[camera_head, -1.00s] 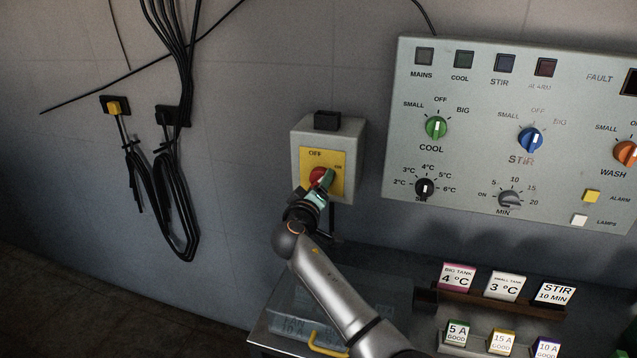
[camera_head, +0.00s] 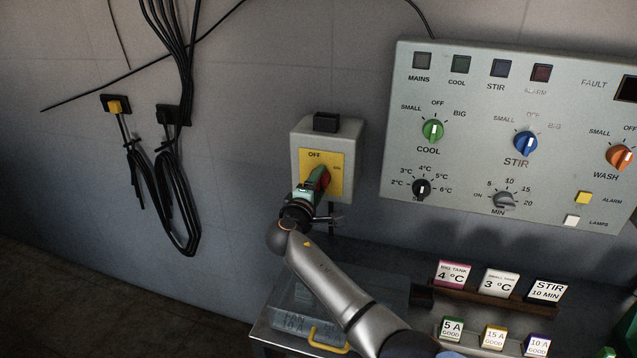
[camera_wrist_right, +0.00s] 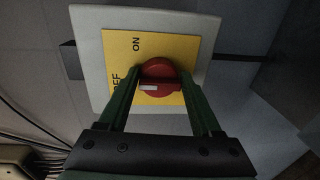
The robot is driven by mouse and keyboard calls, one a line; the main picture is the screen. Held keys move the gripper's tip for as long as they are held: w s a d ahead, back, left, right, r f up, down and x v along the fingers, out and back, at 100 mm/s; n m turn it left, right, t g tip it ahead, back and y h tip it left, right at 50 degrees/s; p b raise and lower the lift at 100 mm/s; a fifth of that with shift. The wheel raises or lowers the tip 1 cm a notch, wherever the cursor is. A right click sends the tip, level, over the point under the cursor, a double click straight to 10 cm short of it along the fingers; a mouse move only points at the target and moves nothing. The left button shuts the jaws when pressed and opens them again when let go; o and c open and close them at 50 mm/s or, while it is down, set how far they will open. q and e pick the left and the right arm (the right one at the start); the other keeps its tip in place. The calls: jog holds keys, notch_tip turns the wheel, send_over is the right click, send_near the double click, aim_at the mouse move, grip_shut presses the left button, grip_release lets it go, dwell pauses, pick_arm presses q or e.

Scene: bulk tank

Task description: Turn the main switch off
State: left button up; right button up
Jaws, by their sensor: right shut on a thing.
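The main switch is a grey box (camera_head: 353,142) on the wall with a yellow plate (camera_head: 335,160) marked OFF and ON. Its red knob (camera_head: 325,178) is partly hidden behind my right gripper (camera_head: 317,182) in the head view. In the right wrist view the red knob (camera_wrist_right: 165,72) sits between the two green fingers of my right gripper (camera_wrist_right: 158,90), which is shut on it. A white mark (camera_wrist_right: 148,87) on the knob lies on the side toward the OFF lettering, which is partly covered by a finger. My left gripper is not in view.
A control panel (camera_head: 470,185) with coloured knobs hangs to the right. Black cables (camera_head: 180,215) hang at the left. Below are a clear bin (camera_head: 290,310) with a yellow handle (camera_head: 328,342) and labelled blocks (camera_head: 500,283) on a rack.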

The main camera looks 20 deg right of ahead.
jog(key=shift+w+r, duration=0.1)
jog(key=shift+r, duration=0.3)
jog(key=o, duration=1)
jog(key=shift+o, duration=1.4)
jog(key=shift+f, duration=0.1)
jog(key=shift+o, duration=0.2)
jog(key=shift+f, duration=0.1)
jog(key=shift+f, duration=0.1)
